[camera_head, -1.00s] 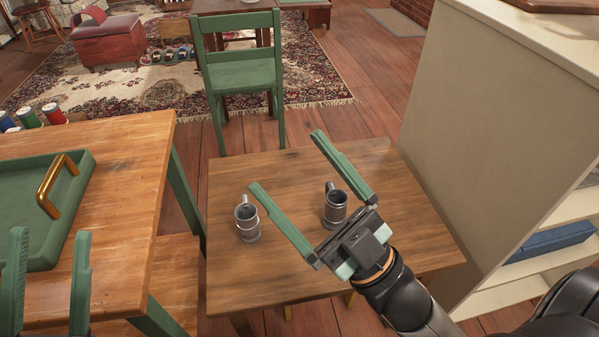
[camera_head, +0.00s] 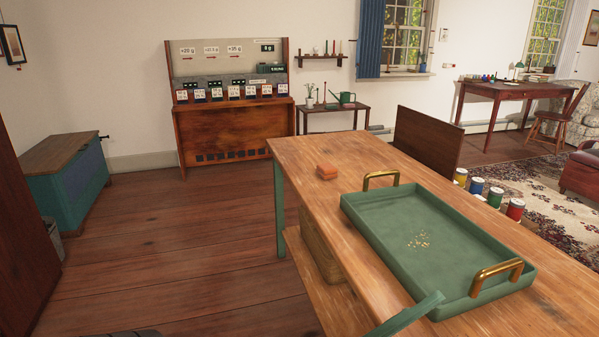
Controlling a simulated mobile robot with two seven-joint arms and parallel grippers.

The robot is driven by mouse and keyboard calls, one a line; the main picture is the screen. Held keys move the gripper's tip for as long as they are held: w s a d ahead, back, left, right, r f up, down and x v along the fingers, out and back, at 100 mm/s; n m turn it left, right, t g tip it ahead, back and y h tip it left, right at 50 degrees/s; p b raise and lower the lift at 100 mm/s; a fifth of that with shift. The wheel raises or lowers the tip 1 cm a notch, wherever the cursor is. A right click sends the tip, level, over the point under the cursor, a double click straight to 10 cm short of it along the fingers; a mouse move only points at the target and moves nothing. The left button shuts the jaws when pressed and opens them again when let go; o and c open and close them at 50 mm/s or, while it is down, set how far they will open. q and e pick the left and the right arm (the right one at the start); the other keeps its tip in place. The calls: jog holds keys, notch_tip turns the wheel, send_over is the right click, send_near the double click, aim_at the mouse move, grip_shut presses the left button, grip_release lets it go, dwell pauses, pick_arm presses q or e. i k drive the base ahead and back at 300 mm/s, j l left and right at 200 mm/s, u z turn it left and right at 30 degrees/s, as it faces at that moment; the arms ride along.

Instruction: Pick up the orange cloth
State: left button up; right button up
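One green finger of my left gripper (camera_head: 408,316) shows at the bottom edge, by the tray's near corner. It stands alone with no second finger against it, so the gripper looks open. The other finger is out of frame. The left gripper is well apart from the cloth. My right gripper is not in view.
The tray has brass handles and holds small yellowish bits (camera_head: 420,241). Several paint cans (camera_head: 495,197) stand behind the table. A wooden cabinet with scales (camera_head: 232,130) stands at the wall. A blue-green chest (camera_head: 75,180) is at left. The floor (camera_head: 180,240) left of the table is clear.

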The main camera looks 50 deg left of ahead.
aim_at(327, 171)
jog(key=u, duration=1.5)
